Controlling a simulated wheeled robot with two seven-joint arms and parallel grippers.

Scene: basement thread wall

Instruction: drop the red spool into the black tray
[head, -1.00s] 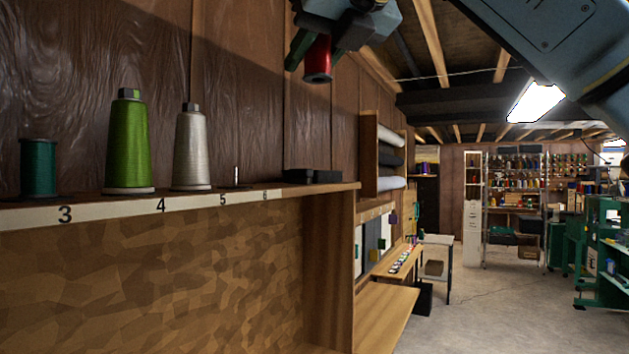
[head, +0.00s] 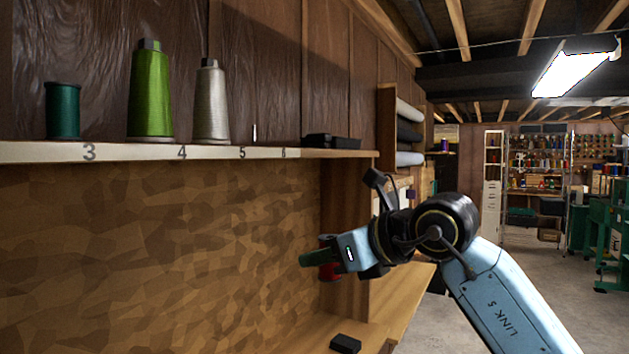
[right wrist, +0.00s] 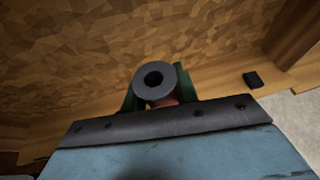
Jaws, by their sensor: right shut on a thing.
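The red spool (head: 328,271) is between the green fingers of my right gripper (head: 322,257), in front of the tan patterned panel and below the shelf. In the right wrist view its grey end disc with a hole (right wrist: 172,76) faces the camera, between the green fingers (right wrist: 153,88). A low black tray-like thing (head: 331,142) lies on the shelf's right end, above the gripper; its inside is not visible. A small black block (head: 345,343) lies on the lower wooden ledge, below the gripper; it also shows in the right wrist view (right wrist: 252,79). My left gripper is not in view.
The numbered shelf (head: 120,151) holds a teal spool (head: 63,111), a green cone (head: 150,95) and a grey cone (head: 210,102). A bare peg (head: 254,133) stands at number 5. A wooden upright (head: 346,200) is close behind the gripper. Open floor lies to the right.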

